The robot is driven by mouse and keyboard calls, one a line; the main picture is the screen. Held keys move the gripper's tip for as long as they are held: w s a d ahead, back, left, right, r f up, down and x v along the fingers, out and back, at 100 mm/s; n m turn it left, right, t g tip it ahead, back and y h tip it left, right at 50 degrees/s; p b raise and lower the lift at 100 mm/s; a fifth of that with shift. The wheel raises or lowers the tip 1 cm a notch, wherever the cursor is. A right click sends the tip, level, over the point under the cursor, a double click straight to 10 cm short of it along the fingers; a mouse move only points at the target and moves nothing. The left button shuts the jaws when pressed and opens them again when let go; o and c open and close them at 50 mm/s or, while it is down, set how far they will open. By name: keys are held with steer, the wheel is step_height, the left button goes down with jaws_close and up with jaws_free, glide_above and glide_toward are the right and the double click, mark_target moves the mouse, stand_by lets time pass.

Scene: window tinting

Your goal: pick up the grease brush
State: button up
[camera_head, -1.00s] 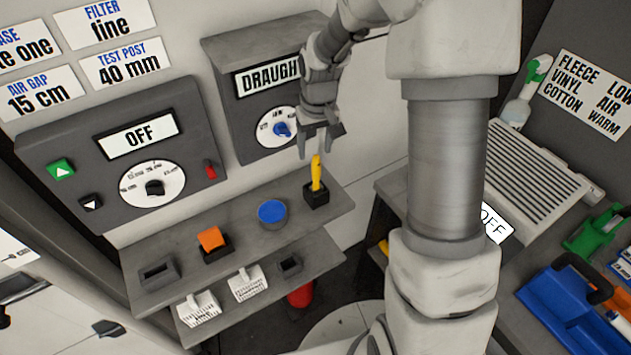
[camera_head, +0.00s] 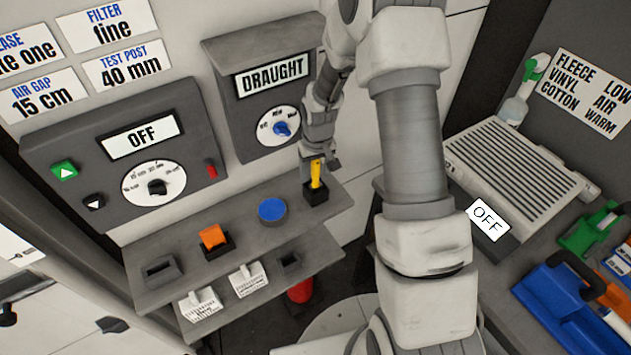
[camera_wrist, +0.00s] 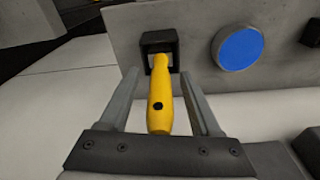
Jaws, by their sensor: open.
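The grease brush shows as a yellow handle (camera_head: 316,174) standing upright in a small black holder (camera_head: 316,193) at the right end of the upper grey shelf. In the wrist view the yellow handle (camera_wrist: 160,95) points toward the camera, with its far end in the black holder (camera_wrist: 160,42). My gripper (camera_wrist: 158,90) is open, with one finger on each side of the handle. A gap shows between the handle and each finger. In the head view my gripper (camera_head: 318,160) is at the handle's top, partly hidden by my arm. The brush's bristles are hidden.
A blue round piece (camera_head: 272,210) and an orange block (camera_head: 213,236) in a dark holder sit along the same shelf. The draught panel (camera_head: 270,95) stands just behind. White combs (camera_head: 201,303) are on the lower shelf. A ribbed unit (camera_head: 520,180) is at right.

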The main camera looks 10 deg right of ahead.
jaws_close()
stand_by(0.3)
steer(key=shift+r, duration=0.1)
steer(key=shift+s+d+r, duration=0.1)
steer(key=shift+s+r, duration=0.05)
steer(key=r, duration=0.2)
steer(key=r+b, duration=0.1)
steer(key=r, duration=0.1)
steer(key=s+r, duration=0.1)
steer(key=r, duration=0.1)
steer(key=shift+d+r+b, duration=0.15)
steer(key=shift+r+b, duration=0.1)
steer(key=shift+b, duration=0.15)
steer(key=s+d+b, duration=0.1)
steer(key=s+d, duration=0.1)
steer(key=s, duration=0.7)
steer(key=s+d+b, duration=0.1)
steer(key=s+d, duration=0.2)
steer(key=s, duration=0.5)
steer(key=shift+s+d, duration=0.35)
steer(key=shift+s, duration=0.05)
